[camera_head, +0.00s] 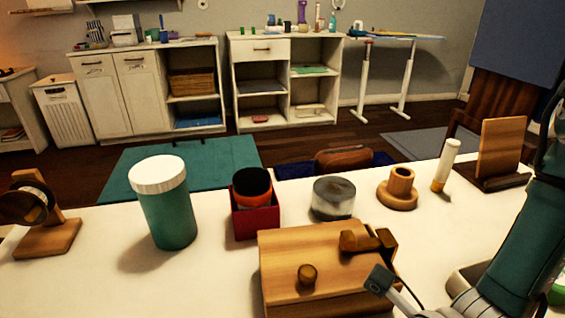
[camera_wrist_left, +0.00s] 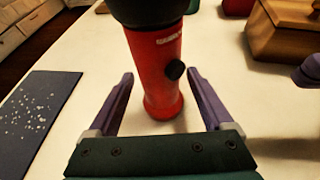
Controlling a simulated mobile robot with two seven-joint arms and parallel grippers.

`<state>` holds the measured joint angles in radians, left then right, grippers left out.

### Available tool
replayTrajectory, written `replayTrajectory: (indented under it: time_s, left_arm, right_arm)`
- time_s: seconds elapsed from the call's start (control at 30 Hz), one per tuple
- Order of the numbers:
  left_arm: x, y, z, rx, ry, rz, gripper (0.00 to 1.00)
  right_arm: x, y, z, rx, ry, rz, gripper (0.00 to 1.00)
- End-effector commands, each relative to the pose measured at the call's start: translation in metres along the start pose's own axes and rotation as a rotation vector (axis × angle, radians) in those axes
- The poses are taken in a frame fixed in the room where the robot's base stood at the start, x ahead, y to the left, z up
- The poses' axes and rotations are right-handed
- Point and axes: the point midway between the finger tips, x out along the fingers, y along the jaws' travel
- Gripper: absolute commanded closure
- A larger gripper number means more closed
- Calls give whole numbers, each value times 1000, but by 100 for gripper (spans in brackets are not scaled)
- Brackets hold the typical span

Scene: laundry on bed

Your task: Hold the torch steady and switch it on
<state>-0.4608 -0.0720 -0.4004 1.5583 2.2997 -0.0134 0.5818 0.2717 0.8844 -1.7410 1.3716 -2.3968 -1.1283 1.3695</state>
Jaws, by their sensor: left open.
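The torch (camera_wrist_left: 152,68) stands upright on the white table in the left wrist view. It has a red body, a wide black head cut off by the top edge, and a round black button (camera_wrist_left: 175,70) on its right side. My left gripper (camera_wrist_left: 160,76) is open, its two purple fingers on either side of the torch's lower body. I cannot tell whether either finger touches it. Neither the torch nor my left gripper can be made out in the head view.
A wooden box (camera_head: 310,265) with a knob stands at the front. Behind it are a red box (camera_head: 255,218), a glass jar (camera_head: 333,200) and a wooden holder (camera_head: 398,190). A teal canister (camera_head: 167,205) stands left. A dark speckled mat (camera_wrist_left: 35,118) lies left of the torch.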

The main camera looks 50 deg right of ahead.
Motion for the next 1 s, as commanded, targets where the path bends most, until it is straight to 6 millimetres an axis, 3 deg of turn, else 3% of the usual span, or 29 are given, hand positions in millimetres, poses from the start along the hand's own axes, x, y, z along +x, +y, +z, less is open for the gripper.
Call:
replayTrajectory:
  time_s: [0.27,0.7,1.0]
  left_arm:
    - [-16,0,-1,0,1,-1,15]
    - [-102,0,-1,-3,4,0,15]
    - [-120,0,0,-1,1,0,15]
  right_arm:
    - [0,0,0,0,0,0,100]
    - [0,0,0,0,0,0,100]
    - [0,0,0,0,0,0,100]
